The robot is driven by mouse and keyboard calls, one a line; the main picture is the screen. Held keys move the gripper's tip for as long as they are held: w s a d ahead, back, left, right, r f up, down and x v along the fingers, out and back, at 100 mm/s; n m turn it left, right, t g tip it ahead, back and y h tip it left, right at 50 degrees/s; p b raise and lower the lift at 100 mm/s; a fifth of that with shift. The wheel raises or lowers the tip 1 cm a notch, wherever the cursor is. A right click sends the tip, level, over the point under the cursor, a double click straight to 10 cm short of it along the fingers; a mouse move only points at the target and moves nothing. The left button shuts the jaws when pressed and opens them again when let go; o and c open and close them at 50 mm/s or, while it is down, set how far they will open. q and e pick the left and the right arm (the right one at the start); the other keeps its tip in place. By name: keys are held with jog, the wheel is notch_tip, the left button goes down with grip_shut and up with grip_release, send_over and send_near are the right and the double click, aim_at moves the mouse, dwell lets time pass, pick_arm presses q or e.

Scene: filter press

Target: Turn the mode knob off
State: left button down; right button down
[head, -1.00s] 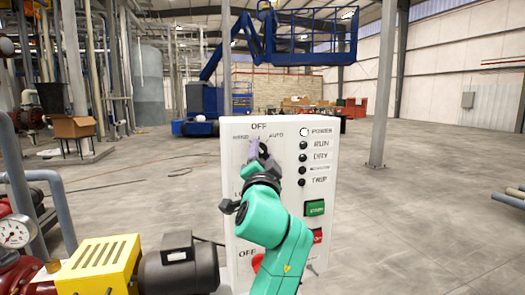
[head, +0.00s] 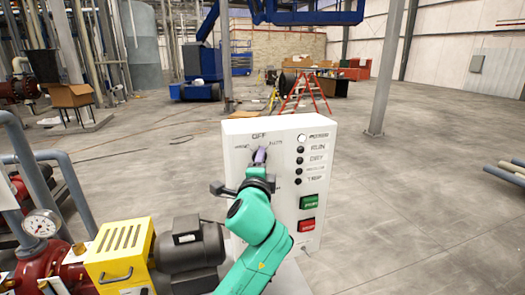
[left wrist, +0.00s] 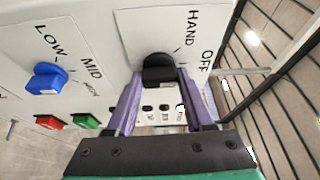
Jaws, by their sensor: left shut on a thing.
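The white control panel (head: 237,128) stands upright in the middle of the head view, with HAND, OFF and AUTO marks around the mode knob. In the left wrist view the mode knob (left wrist: 158,72) is black and sits between the two purple fingers of my left gripper (left wrist: 157,82), near the HAND and OFF marks. My left gripper (head: 259,156) is shut on the knob and hides most of it in the head view. I cannot tell exactly which mark the knob points at. My right gripper is not in view.
A blue LOW-MID-HIGH knob (left wrist: 46,78) is on the same panel. A green button (head: 309,201), a red button (head: 307,226) and several lamps are at its right; the top lamp (head: 302,138) is white. A yellow guard (head: 120,252) and motor (head: 188,245) stand at left.

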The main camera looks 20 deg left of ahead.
pick_arm(q)
jog(key=shift+a+r, duration=0.1)
jog(key=shift+r, duration=0.05)
dwell(0.3)
jog(key=c, duration=0.6)
grip_release()
jog(key=shift+c, duration=0.2)
jog(key=o, duration=0.4)
jog(key=shift+c, duration=0.2)
jog(key=shift+w+a, duration=0.1)
jog(key=shift+a, duration=0.05)
